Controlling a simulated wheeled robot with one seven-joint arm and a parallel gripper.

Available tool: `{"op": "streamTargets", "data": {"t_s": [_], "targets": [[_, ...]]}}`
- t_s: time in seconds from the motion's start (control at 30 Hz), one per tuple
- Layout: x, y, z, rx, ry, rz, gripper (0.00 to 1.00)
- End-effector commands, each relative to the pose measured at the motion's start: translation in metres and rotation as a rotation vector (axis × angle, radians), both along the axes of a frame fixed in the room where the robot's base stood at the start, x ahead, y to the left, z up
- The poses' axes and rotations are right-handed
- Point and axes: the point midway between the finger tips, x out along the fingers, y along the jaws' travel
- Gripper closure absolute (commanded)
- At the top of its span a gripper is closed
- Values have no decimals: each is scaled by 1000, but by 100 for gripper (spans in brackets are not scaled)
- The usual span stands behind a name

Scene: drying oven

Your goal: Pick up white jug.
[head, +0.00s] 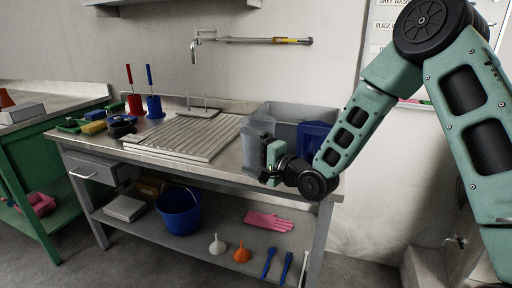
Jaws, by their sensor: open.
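A whitish, see-through jug (257,128) stands upright on the right part of the metal worktop, near its front edge. I take it to be the white jug. My gripper (266,165) is open at the front right of this jug and covers part of its lower right side. I cannot tell whether they touch or whether any part of the jug lies between the fingers. The jug's handle is not clearly visible. A blue jug (311,135) stands to the right, partly hidden by my arm.
A grey tub (300,111) stands behind the jugs. Red and blue brush holders stand farther left. The lower shelf holds a blue bucket (179,211), funnels and pink gloves (268,221).

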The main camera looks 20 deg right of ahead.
Motion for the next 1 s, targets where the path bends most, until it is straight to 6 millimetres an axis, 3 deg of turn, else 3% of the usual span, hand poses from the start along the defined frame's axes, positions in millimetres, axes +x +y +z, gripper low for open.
{"op": "streamTargets", "data": {"t_s": [0.3,0.47,0.77,1.0], "targets": [[6,4,0,-1,1,0,0],[6,3,0,-1,1,0,44],[6,3,2,0,-1,0,45],[6,3,39,-1,-6,-1,45]]}}
